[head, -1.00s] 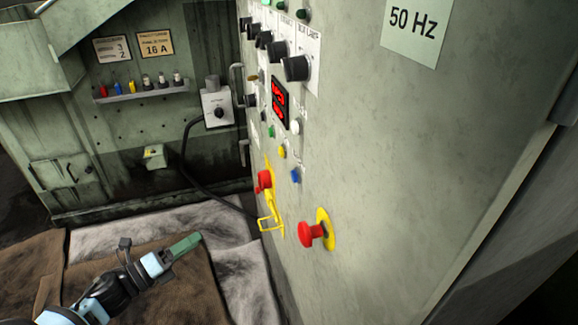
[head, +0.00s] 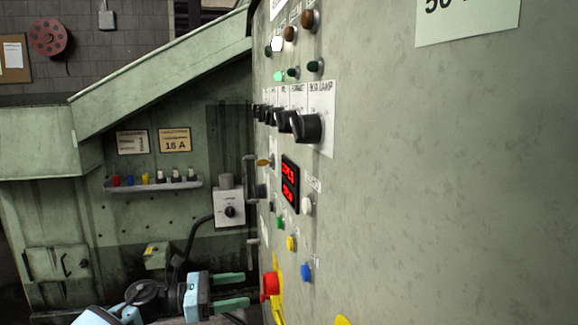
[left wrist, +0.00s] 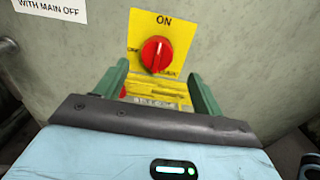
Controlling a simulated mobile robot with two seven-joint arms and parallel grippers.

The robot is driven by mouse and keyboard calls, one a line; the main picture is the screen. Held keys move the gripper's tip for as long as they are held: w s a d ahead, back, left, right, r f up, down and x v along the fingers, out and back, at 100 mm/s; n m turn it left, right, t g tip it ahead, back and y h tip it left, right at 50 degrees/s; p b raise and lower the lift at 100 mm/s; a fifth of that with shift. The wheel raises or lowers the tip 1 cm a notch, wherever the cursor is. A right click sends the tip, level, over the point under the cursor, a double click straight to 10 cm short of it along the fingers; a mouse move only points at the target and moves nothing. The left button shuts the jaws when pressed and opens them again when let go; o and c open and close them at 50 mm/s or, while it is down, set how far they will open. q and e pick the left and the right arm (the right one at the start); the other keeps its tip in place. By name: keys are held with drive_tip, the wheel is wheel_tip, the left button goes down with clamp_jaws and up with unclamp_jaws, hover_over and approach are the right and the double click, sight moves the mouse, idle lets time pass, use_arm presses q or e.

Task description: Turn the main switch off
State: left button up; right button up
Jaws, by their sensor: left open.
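The main switch is a red rotary knob (left wrist: 156,54) on a yellow plate (left wrist: 134,25) marked ON at the top. Its ridge stands nearly upright, pointing towards ON. In the head view the red knob (head: 270,284) shows low on the cabinet's side, edge-on. My left gripper (head: 243,291) is open, just left of the knob, fingers pointing at the panel. In the left wrist view its green fingers (left wrist: 158,72) stand either side of the lower knob, with a gap and no visible contact. The lower plate lettering is partly hidden. My right gripper is out of view.
A yellow bar-like part (left wrist: 155,88) sits below the knob. Above it on the cabinet are a blue button (head: 307,271), a yellow button (head: 291,243), a red display (head: 290,184) and black knobs (head: 306,127). A grey control box (head: 229,207) stands behind on the green machine.

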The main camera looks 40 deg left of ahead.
sight(266, 286)
use_arm(q)
drive_tip(key=x, duration=0.6)
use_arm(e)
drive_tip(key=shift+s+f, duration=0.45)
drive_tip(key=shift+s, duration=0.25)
use_arm(q)
drive_tip(key=shift+f, duration=0.1)
drive_tip(key=c, duration=1)
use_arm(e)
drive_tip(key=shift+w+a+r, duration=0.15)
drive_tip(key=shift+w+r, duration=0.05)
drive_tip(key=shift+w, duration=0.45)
